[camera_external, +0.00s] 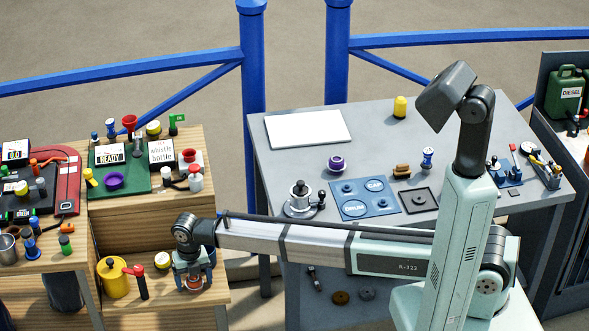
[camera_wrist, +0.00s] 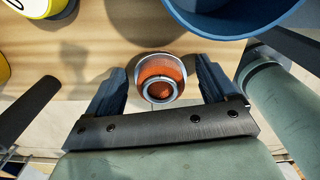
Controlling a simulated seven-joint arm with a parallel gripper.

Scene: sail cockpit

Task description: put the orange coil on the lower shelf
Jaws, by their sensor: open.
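In the wrist view, an orange round thing with a pale metallic rim (camera_wrist: 160,79), which looks like the orange coil, lies between the fingers of my gripper (camera_wrist: 158,70). The fingers stand apart, with a gap on each side of it. In the external view my gripper (camera_external: 194,272) points down at the low wooden surface at left, and the orange thing (camera_external: 195,283) shows partly hidden between the fingers. A low wooden shelf (camera_external: 180,308) is under it. The grey table also has a lower shelf (camera_external: 318,310), partly hidden by my arm.
A blue round container (camera_wrist: 235,20) stands close to my gripper. Discs (camera_external: 341,297) lie on the grey lower shelf. The grey tabletop (camera_external: 290,165) holds several items.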

